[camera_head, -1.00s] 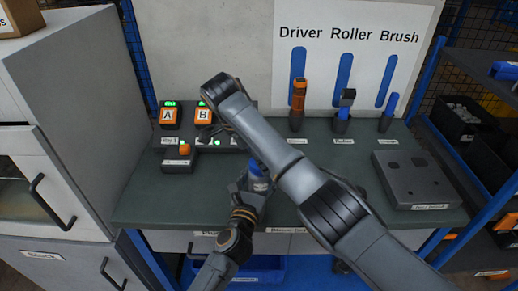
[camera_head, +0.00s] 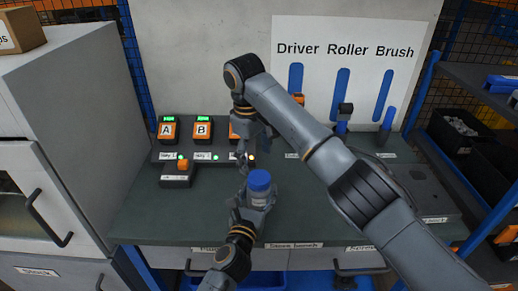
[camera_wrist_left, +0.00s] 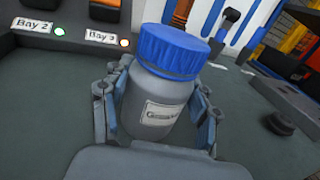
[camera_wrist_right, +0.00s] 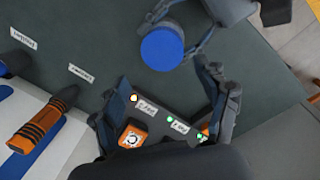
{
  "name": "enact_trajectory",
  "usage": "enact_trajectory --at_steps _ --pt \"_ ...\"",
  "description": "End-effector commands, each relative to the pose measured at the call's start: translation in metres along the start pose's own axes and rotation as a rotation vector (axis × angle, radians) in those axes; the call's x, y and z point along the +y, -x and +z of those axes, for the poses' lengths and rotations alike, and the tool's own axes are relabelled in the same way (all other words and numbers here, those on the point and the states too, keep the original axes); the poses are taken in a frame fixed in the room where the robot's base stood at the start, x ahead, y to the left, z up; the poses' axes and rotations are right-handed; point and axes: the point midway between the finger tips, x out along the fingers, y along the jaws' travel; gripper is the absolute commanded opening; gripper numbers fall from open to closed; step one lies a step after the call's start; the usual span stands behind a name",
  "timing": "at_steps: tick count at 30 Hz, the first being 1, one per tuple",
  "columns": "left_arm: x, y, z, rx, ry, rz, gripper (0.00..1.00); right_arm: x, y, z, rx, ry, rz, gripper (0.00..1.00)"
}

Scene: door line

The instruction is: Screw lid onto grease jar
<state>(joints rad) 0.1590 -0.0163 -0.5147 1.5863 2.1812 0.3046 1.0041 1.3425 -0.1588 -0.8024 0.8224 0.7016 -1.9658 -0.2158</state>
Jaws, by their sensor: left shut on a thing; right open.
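The grease jar (camera_wrist_left: 155,105) is a grey jar with a white label. Its blue ribbed lid (camera_wrist_left: 172,50) sits on its mouth; I cannot tell how tightly. In the head view the lid (camera_head: 259,180) faces up above the front of the bench. My left gripper (camera_head: 252,205) is shut around the jar's body, with a finger on each side in the left wrist view. My right gripper (camera_head: 245,150) is open and empty, just behind the jar and apart from it. In the right wrist view its fingers (camera_wrist_right: 165,85) are spread, with the lid beyond them.
Tools stand at the back right, partly behind my right arm. A grey block (camera_head: 425,190) lies on the right. The bench's front left (camera_head: 150,220) is clear.

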Motion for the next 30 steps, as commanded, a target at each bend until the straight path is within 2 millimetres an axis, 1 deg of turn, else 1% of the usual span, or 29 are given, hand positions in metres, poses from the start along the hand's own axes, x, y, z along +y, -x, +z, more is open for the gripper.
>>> enact_trajectory --at_steps 3,12,15,18,21,24,30 --pt "0.0 0.0 -0.001 0.002 0.001 -0.001 0.0 0.002 0.005 0.002 0.012 0.258 -0.011 0.75" --pt "0.0 0.0 -0.001 0.002 0.001 -0.001 0.0 0.004 0.016 0.007 0.054 0.913 -0.037 0.75" --pt "0.0 0.0 -0.001 0.002 0.001 -0.001 0.0 0.004 0.019 0.008 0.071 1.103 -0.042 0.75" --pt "0.0 0.0 -0.001 0.002 0.0 -0.001 0.0 0.004 0.021 0.01 0.084 1.253 -0.045 0.75" --pt "0.0 0.0 -0.001 0.002 0.0 -0.001 0.0 0.004 0.023 0.011 0.095 1.358 -0.046 0.75" --pt "0.0 0.0 -0.001 0.002 0.0 -0.001 0.0 0.004 0.024 0.011 0.101 1.418 -0.047 0.75" --pt "0.0 0.0 -0.001 0.002 0.0 -0.001 0.0 0.004 0.024 0.011 0.104 1.444 -0.047 0.75"
